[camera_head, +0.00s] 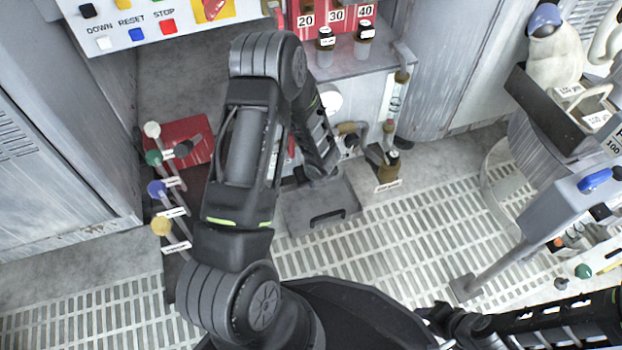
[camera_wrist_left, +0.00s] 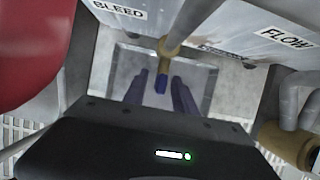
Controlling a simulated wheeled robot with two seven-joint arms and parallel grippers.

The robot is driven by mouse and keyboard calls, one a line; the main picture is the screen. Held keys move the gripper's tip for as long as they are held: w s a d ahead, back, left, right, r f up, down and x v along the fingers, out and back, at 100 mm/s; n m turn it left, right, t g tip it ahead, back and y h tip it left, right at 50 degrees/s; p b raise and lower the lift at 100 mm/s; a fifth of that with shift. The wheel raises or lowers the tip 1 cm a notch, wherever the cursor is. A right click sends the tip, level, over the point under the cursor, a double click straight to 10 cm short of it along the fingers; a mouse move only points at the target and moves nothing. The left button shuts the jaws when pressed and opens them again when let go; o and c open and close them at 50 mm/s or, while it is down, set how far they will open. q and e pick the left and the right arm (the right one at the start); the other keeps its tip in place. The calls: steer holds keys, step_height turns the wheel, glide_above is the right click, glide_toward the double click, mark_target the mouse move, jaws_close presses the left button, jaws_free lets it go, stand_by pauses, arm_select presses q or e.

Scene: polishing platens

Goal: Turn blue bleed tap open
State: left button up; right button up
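I see no clear contact between fingers and handle. In the head view my left arm bends down in front of the cabinet; its fingertips and the tap are hidden there.
A FLOW label (camera_wrist_left: 286,38) and a brass fitting (camera_wrist_left: 290,146) are at right in the wrist view. Coloured knobs, including a blue one (camera_head: 157,188), are at left. A grey tray (camera_head: 300,215) lies below.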

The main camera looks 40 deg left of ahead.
arm_select(q)
steer(key=p+v, duration=0.3)
steer(key=v, duration=0.4)
steer(key=shift+d+r, duration=0.2)
steer(key=shift+r, duration=0.1)
stand_by(0.5)
